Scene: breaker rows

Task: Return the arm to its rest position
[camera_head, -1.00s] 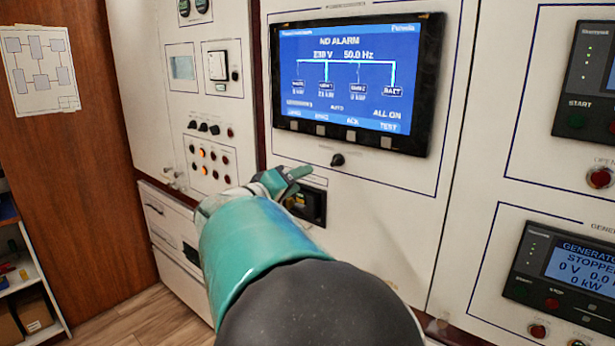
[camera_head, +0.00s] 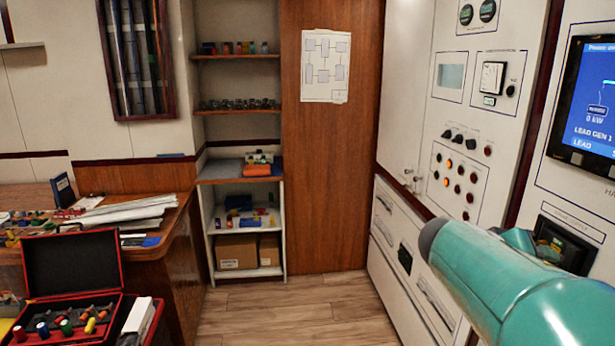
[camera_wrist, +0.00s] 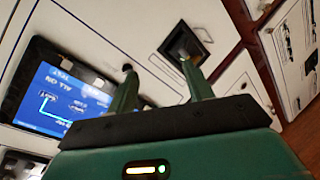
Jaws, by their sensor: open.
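My gripper (camera_wrist: 158,70) shows in the wrist view with its two green fingers apart and nothing between them. The fingers point toward the white panel front. A black framed recess (camera_wrist: 178,44) lies past the right fingertip; I cannot tell whether they touch. In the head view my teal arm (camera_head: 530,285) comes in from the lower right, and the gripper is mostly hidden behind it. The black recess (camera_head: 565,243) in the panel is just beyond the arm.
The white panel (camera_head: 405,110) with knobs and lamps stands on the right, with a blue screen (camera_head: 592,100). A shelf (camera_head: 240,180) and a wooden desk (camera_head: 165,240) are at the left. An open red case (camera_head: 75,265) sits front left. The wooden floor (camera_head: 300,310) between is clear.

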